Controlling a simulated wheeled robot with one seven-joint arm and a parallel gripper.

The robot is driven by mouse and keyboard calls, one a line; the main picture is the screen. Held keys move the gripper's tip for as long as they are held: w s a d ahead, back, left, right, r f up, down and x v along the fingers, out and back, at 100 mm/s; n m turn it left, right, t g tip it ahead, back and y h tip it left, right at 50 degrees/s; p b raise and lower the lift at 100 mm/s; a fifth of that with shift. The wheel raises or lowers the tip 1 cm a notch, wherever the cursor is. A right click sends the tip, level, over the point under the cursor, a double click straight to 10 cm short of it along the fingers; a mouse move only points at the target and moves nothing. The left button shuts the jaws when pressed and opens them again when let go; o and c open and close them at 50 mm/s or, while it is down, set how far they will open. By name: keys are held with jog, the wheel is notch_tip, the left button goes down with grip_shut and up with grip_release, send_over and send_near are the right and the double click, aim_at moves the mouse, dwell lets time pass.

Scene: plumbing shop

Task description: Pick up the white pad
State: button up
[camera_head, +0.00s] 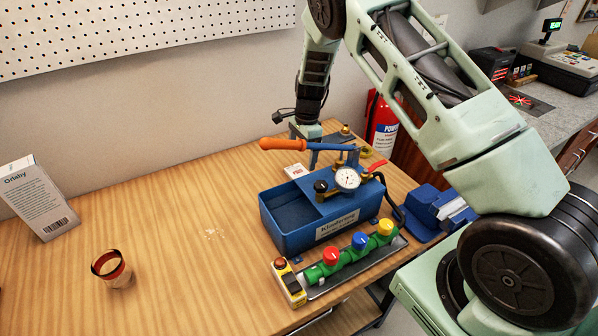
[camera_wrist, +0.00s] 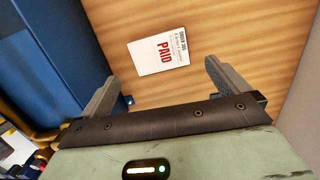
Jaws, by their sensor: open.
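The white pad (camera_head: 296,171) lies flat on the wooden table, just behind the blue test pump, near the wall. In the wrist view the pad (camera_wrist: 150,62) shows the red word PAID and smaller dark print. My gripper (camera_wrist: 161,72) is open and empty, with one finger on each side of the pad's line and the pad just beyond the fingertips. The fingers look apart from it; their height above the table is hard to tell. In the head view my gripper's body is above and behind the pump, and its fingertips are mostly hidden.
The blue pump (camera_head: 290,233) with an orange-handled lever (camera_head: 285,144) stands close in front of the pad. A red extinguisher (camera_head: 381,124) stands behind. The table's left middle is largely free.

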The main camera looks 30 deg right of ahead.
aim_at(299, 173)
jog(key=shift+a+f+p, duration=0.2)
jog(key=shift+f+p, duration=0.65)
jog(key=shift+f, duration=0.9)
jog(key=shift+a+f+p, duration=0.15)
jog(key=shift+f+p, duration=0.7)
jog(key=shift+f, duration=0.85)
jog(key=c, duration=0.8)
